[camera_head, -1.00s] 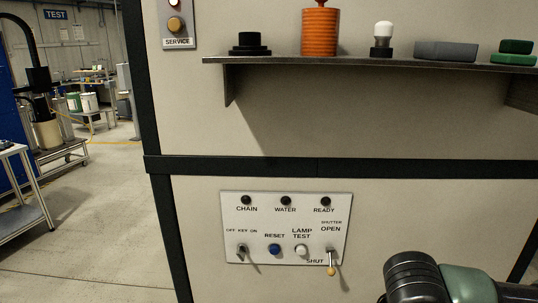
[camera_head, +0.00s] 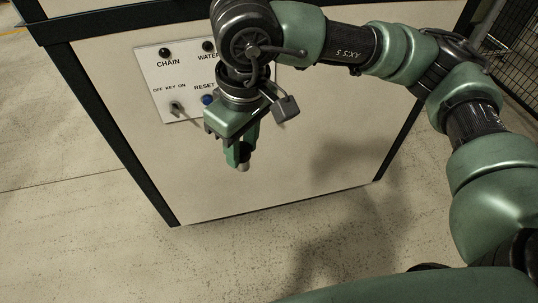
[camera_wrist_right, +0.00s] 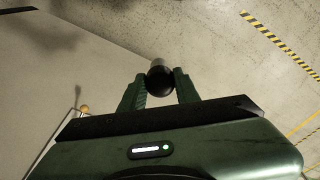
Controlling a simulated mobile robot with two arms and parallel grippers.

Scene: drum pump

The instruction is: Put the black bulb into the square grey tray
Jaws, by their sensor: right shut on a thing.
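My right gripper (camera_head: 240,158) points down in front of the beige cabinet, below the control panel. In the right wrist view its two green fingers (camera_wrist_right: 159,88) are shut on the black bulb (camera_wrist_right: 160,79), a dark round body with a grey end pointing away from the gripper. In the head view only a small pale grey tip of the bulb (camera_head: 243,167) shows below the fingertips. It is held in the air, clear of the floor. The square grey tray is not in view. My left gripper is not in view.
The control panel (camera_head: 150,75) on the cabinet front (camera_head: 320,140) is partly hidden behind my right arm. A yellow-tipped lever (camera_wrist_right: 85,108) shows in the right wrist view. Bare concrete floor (camera_head: 90,240) lies left and in front. A mesh fence (camera_head: 512,60) stands at the right.

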